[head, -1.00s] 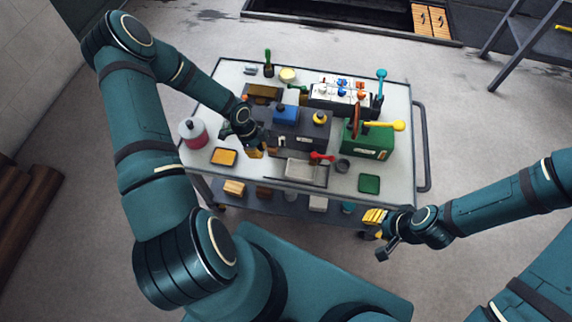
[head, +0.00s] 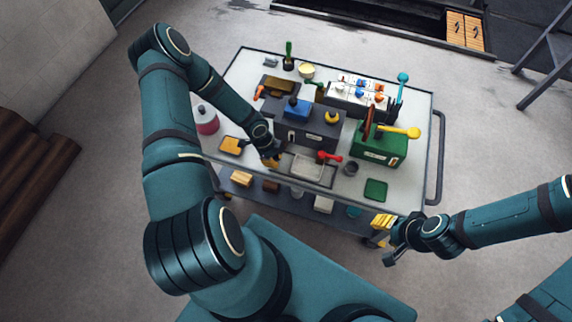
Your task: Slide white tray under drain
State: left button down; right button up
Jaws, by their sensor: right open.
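The white tray (head: 308,167) is a shallow pale pan on the cart top, in front of the dark grey box unit (head: 306,131). A tap with a red handle (head: 329,156) sticks out at the tray's back right; the drain outlet itself is too small to make out. My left gripper (head: 271,161) is low at the tray's left end, its fingers small and partly hidden by my wrist. I cannot tell whether it touches the tray or is open. My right gripper (head: 388,245) is open and empty off the cart's front right corner.
The cart top (head: 222,98) also holds a green box with a yellow lever (head: 378,150), a dark cup (head: 351,168), a green pad (head: 376,190), a yellow-orange pad (head: 232,145) and a red-and-white jar (head: 206,119). Blocks lie on the lower shelf. Yellow slats (head: 382,222) stand near my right gripper.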

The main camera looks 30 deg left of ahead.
aim_at(288, 167)
pick_arm(q)
jog(key=shift+w+d+f+b, duration=0.1)
jog(key=shift+w+d, duration=0.05)
jog(key=shift+d, duration=0.55)
jog(key=shift+w+d+f+b, duration=0.1)
jog(key=shift+w+d, duration=0.1)
jog(key=shift+d, duration=0.45)
jog(key=shift+w+d+f+b, duration=0.1)
jog(key=shift+w+d, duration=0.05)
jog(key=shift+d, duration=0.55)
pick_arm(e)
jog(key=shift+w+f, duration=0.1)
jog(key=shift+f, duration=0.4)
